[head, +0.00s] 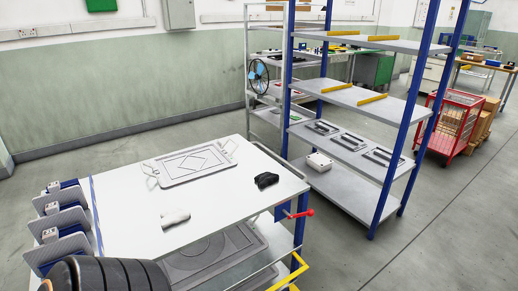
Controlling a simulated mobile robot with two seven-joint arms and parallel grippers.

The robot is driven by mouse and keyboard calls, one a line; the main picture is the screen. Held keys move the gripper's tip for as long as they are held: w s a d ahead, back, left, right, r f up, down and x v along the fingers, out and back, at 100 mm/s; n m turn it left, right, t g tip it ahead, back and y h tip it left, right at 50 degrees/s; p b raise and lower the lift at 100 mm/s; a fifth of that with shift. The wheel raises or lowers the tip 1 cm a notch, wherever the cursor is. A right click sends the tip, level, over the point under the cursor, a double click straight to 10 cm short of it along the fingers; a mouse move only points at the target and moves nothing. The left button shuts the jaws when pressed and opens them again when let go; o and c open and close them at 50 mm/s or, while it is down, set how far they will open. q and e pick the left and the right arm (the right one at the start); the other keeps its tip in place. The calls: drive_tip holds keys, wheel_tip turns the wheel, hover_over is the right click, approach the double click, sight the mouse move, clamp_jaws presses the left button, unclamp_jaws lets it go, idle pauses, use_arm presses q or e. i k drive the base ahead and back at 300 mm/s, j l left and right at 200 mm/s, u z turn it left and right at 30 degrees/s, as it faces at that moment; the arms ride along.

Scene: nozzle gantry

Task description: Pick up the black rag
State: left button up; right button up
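The black rag (266,180) lies as a small crumpled heap on the white table top (130,205), close to its right edge. Nothing touches it. Neither of my grippers shows in the head view, so I cannot tell how they stand relative to the rag.
A flat grey tray-like panel (190,164) with handles lies at the back. A blue-posted shelf rack (373,150) stands right of the table. The table top between these things is clear.

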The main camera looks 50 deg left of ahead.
sight(264, 180)
drive_tip(key=i+u, duration=0.35)
drive_tip(key=i+l+u, duration=0.15)
drive_tip(key=u, duration=0.2)
drive_tip(key=i+l+u, duration=0.2)
drive_tip(key=u, duration=0.2)
drive_tip(key=i+l+u, duration=0.15)
drive_tip(key=u, duration=0.25)
drive_tip(key=i+l+u, duration=0.2)
drive_tip(key=u, duration=0.2)
drive_tip(key=i+l+u, duration=0.15)
drive_tip(key=l+u, duration=0.25)
drive_tip(key=i+l+u, duration=0.1)
drive_tip(key=u, duration=0.3)
drive_tip(key=l+u, duration=1.15)
drive_tip(key=l, duration=0.1)
